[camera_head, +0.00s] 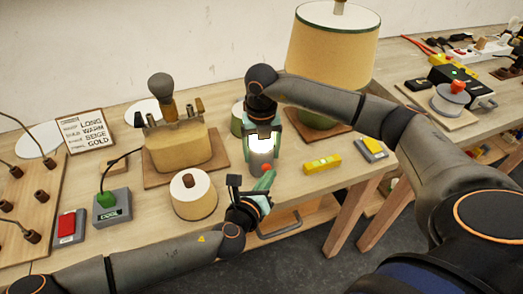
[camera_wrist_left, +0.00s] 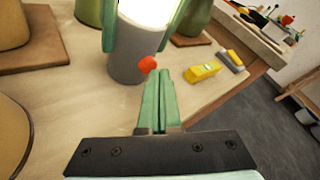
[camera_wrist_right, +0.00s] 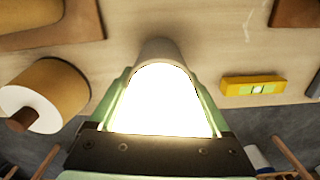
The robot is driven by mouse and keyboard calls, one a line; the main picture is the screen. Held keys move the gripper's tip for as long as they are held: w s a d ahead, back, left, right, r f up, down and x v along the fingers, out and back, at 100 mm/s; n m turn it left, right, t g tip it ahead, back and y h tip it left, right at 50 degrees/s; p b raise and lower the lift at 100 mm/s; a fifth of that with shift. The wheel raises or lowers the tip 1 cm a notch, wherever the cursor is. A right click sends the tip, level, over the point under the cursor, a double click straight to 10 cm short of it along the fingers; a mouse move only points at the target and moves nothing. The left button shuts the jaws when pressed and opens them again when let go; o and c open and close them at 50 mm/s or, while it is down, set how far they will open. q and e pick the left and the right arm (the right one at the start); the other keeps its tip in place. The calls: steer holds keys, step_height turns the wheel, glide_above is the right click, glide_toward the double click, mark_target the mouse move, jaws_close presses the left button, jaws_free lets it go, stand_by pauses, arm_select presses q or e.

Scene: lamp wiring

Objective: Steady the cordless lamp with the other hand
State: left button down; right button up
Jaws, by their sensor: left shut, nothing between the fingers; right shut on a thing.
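The cordless lamp (camera_head: 261,159) is a small grey cylinder with a brightly glowing top and a red knob on its side. It stands upright on the table; its grey body (camera_wrist_left: 126,66) and red knob (camera_wrist_left: 148,64) show in the left wrist view. My right gripper (camera_head: 263,137) is shut on the lamp from above, with green fingers on both sides of the glowing part (camera_wrist_right: 165,100). My left gripper (camera_head: 267,178) is shut and empty, in front of the lamp. Its fingertips (camera_wrist_left: 164,76) are close beside the red knob; I cannot tell whether they touch.
A yellow level (camera_head: 322,164) and a grey-yellow block (camera_head: 371,150) lie to the right. A cream drum with a brown knob (camera_head: 193,194) stands to the left. A large shaded lamp (camera_head: 333,55) stands behind. The table's front edge is close to my left gripper.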

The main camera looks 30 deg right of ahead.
arm_select(q)
steer(key=shift+s+a, duration=0.25)
steer(key=shift+s, duration=0.75)
steer(key=shift+s+a, duration=0.2)
steer(key=shift+s, duration=0.75)
steer(key=shift+s+a, duration=0.25)
steer(key=shift+s, duration=0.75)
arm_select(e)
steer(key=o, duration=1.4)
steer(key=shift+r, duration=0.15)
step_height(320, 180, up, 12)
steer(key=shift+f, duration=0.1)
arm_select(q)
steer(key=shift+a, duration=0.1)
